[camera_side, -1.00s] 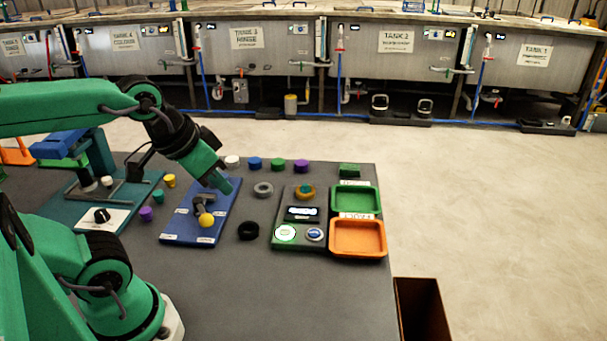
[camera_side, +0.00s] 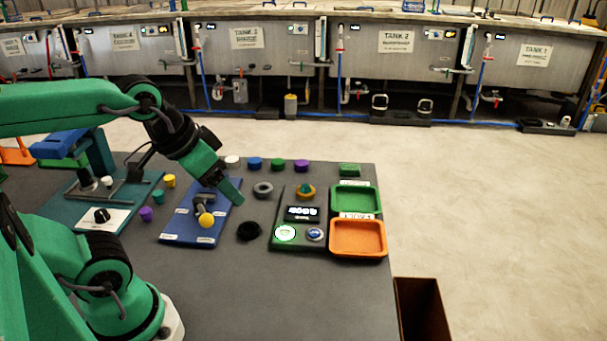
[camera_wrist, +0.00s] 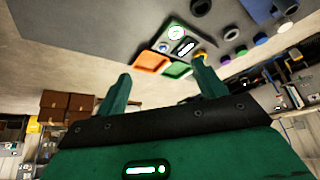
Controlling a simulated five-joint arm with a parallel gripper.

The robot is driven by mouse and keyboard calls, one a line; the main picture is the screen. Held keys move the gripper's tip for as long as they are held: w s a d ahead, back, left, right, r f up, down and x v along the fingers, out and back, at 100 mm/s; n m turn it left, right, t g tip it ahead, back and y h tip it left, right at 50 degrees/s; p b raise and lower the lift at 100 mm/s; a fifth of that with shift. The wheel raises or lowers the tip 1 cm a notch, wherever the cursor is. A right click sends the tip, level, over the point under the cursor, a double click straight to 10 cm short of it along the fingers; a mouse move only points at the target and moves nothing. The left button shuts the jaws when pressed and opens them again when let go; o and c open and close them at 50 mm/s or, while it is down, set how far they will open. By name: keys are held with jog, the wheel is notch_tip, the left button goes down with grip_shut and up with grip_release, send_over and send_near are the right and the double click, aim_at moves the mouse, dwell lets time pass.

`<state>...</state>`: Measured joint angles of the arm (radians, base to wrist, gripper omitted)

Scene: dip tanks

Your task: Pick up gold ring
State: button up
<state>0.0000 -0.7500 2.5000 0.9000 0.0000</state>
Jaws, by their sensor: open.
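The gold ring (camera_side: 305,192) sits at the top of the dark green panel (camera_side: 285,241), above its display. In the wrist view a small gold patch of it (camera_wrist: 201,55) shows beside the right-hand finger, which partly hides it. My gripper (camera_side: 234,193) is left of the gold ring and apart from it, over the right edge of the blue board (camera_side: 180,228). In the wrist view my gripper (camera_wrist: 160,72) has its two green fingers wide apart with nothing between them.
A grey ring (camera_side: 263,189) and a black ring (camera_side: 248,231) lie near my gripper. A green tray (camera_side: 342,208) and an orange tray (camera_side: 334,246) are right of the panel. Several coloured caps line the back. The front of the table is clear.

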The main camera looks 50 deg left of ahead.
dwell(0.3)
jog(key=w+a+m+g, duration=0.2)
jog(key=w+a, duration=0.1)
jog(key=w, duration=0.6)
jog(key=w+a+m+g, duration=0.1)
jog(key=w+a, duration=0.1)
jog(key=w, duration=0.7)
jog(key=w+a+f+m, duration=0.1)
jog(key=w+a+f, duration=0.1)
jog(key=w+f, duration=0.2)
jog(key=w+a+f+m+g, duration=0.1)
jog(key=w+a+f, duration=0.2)
jog(key=w+f, duration=0.1)
jog(key=w+a+f+g, duration=0.1)
jog(key=w+a+f, duration=0.2)
jog(key=w+f, duration=0.1)
jog(key=shift+w+f+m, duration=0.3)
jog(key=shift+f+m, duration=0.1)
jog(key=shift+f, duration=0.4)
jog(key=shift+w+a+f+g, duration=0.2)
jog(key=shift+a+f+g, duration=0.1)
jog(key=shift+f, duration=0.2)
jog(key=shift+d+f, duration=0.1)
jog(key=shift+f, duration=1.15)
jog(key=shift+f, duration=0.1)
